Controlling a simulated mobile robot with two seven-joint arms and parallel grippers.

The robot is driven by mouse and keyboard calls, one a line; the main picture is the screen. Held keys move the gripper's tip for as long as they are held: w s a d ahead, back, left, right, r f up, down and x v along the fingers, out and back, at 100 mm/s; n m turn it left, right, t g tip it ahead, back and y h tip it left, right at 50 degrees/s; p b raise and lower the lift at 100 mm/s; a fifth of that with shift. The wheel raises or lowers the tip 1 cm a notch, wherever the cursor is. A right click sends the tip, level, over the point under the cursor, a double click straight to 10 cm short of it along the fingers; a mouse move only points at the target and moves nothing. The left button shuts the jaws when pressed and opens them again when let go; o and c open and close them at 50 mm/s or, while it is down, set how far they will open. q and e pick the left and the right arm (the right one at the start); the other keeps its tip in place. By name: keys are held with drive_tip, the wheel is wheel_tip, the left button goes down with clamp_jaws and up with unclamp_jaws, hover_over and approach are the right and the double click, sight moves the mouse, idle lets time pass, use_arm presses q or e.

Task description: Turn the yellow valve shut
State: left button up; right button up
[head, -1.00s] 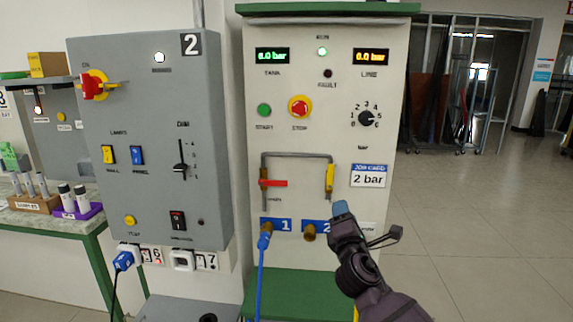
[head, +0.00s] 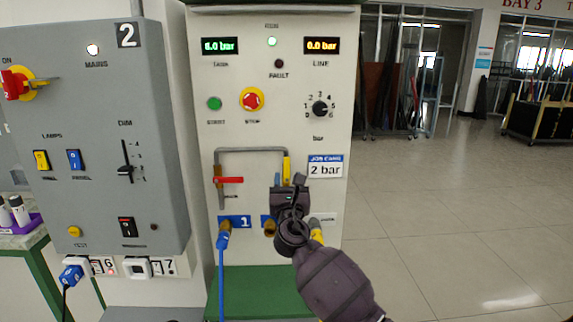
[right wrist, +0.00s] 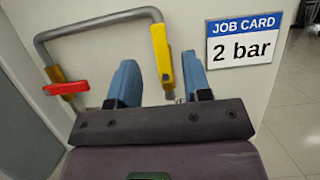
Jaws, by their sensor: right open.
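The yellow valve (head: 287,168) is on the right leg of the grey pipe on the pale panel. Its handle points down, along the pipe. In the right wrist view the yellow handle (right wrist: 162,55) stands between my two blue fingertips, with gaps on both sides. My right gripper (head: 289,181) is open just in front of the handle's lower part, partly hiding it in the head view. I see no contact. The red-handled valve (head: 229,180) is on the pipe's left leg, its handle level. My left gripper is not in view.
A job card (head: 325,166) reading 2 bar is right of the yellow valve. Below are a blue hose (head: 222,262) on outlet 1 and a brass outlet (head: 269,228) beside my gripper. A grey switch box (head: 95,140) stands left. The line display (head: 322,46) reads 0.0 bar.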

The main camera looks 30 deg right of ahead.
sight(287, 165)
drive_tip(key=x, duration=0.6)
drive_tip(key=shift+w+d, duration=0.1)
drive_tip(key=shift+w, duration=0.1)
drive_tip(key=shift+c, duration=0.2)
clamp_jaws()
